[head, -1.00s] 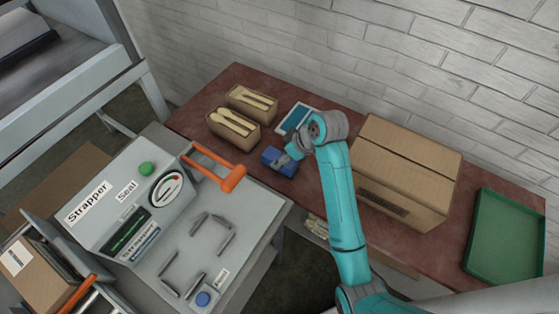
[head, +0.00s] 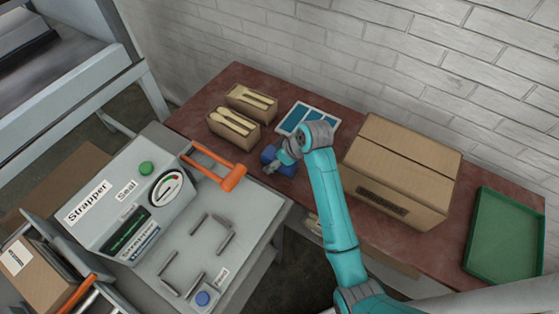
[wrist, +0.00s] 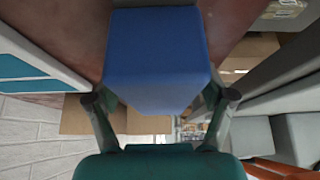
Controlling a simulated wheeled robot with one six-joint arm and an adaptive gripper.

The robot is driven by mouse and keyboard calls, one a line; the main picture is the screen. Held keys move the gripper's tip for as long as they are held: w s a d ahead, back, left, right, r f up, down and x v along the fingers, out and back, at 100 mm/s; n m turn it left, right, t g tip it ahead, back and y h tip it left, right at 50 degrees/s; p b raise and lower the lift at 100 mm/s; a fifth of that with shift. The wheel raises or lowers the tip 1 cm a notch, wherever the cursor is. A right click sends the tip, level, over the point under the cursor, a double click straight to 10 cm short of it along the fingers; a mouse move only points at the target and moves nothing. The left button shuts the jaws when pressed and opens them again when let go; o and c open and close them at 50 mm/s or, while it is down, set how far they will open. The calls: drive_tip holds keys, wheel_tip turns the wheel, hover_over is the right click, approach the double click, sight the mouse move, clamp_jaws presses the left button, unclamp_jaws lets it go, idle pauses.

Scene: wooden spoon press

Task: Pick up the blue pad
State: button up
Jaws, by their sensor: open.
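The blue pad (head: 289,169) is a small block on the red-brown table, in front of the blue-and-white panel. My gripper (head: 270,167) is at the pad and partly covers it in the head view. In the wrist view the blue pad (wrist: 157,55) fills the upper middle. My gripper (wrist: 163,97) is open there, with one finger on each side of the pad's near end. I cannot tell whether the fingers touch it.
Two boxes of wooden spoons (head: 233,129) stand left of the pad. The blue-and-white panel (head: 308,118) lies behind it. A large carton (head: 405,165) is to the right, then a green tray (head: 505,235). The strapper's orange handle (head: 234,178) is close on the left.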

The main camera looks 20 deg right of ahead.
drive_tip(key=shift+f, duration=0.2)
idle(0.3)
drive_tip(key=c, duration=1.3)
drive_tip(key=shift+r, duration=0.1)
wheel_tip(320, 180, up, 10)
drive_tip(key=shift+r, duration=0.15)
